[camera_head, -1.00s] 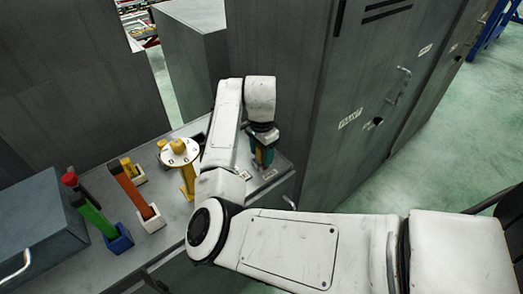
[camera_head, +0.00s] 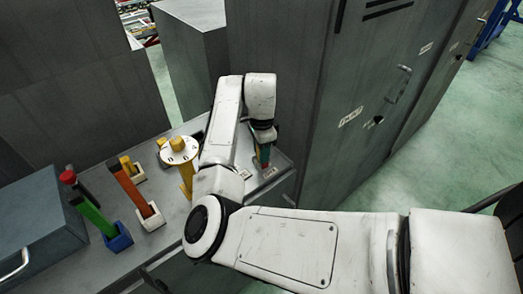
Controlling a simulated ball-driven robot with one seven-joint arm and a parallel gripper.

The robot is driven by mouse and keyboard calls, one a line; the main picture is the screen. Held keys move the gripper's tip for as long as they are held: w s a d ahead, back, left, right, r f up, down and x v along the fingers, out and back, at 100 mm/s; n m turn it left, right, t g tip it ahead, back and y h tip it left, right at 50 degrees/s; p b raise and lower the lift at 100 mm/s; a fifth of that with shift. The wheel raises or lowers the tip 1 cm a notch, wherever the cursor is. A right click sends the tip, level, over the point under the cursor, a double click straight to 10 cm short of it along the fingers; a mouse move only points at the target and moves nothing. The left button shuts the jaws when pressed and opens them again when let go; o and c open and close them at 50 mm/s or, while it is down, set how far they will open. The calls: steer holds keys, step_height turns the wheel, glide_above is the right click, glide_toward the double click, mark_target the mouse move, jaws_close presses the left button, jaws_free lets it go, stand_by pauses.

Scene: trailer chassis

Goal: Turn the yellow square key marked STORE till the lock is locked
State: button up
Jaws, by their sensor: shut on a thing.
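My gripper (camera_head: 263,152) is at the right end of the grey bench, under the white wrist, pointing down. It is shut on a small upright coloured piece. Green, yellow and reddish parts show there, but the wrist hides most of it, and I cannot tell which part is finger and which is piece. A yellow post with a round white marked dial and a yellow knob (camera_head: 178,144) stands left of my forearm, apart from my gripper. A smaller yellow piece (camera_head: 127,166) sits in a pale holder further left. I cannot read STORE on any of them.
An orange-red handle (camera_head: 126,188) in a white holder and a green handle (camera_head: 93,213) in a blue holder stand on the bench (camera_head: 180,212). A blue-grey box (camera_head: 38,215) is at the left. Tall grey cabinets (camera_head: 350,90) rise close behind and right of my gripper.

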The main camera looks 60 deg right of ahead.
steer(key=shift+m+b, duration=0.4)
steer(key=shift+m, duration=1.3)
steer(key=shift+m+b, duration=0.3)
steer(key=shift+m, duration=1.4)
steer(key=o, duration=1.2)
steer(key=shift+c, duration=0.2)
steer(key=shift+r, duration=0.1)
step_height(320, 180, up, 12)
steer(key=shift+f, duration=0.1)
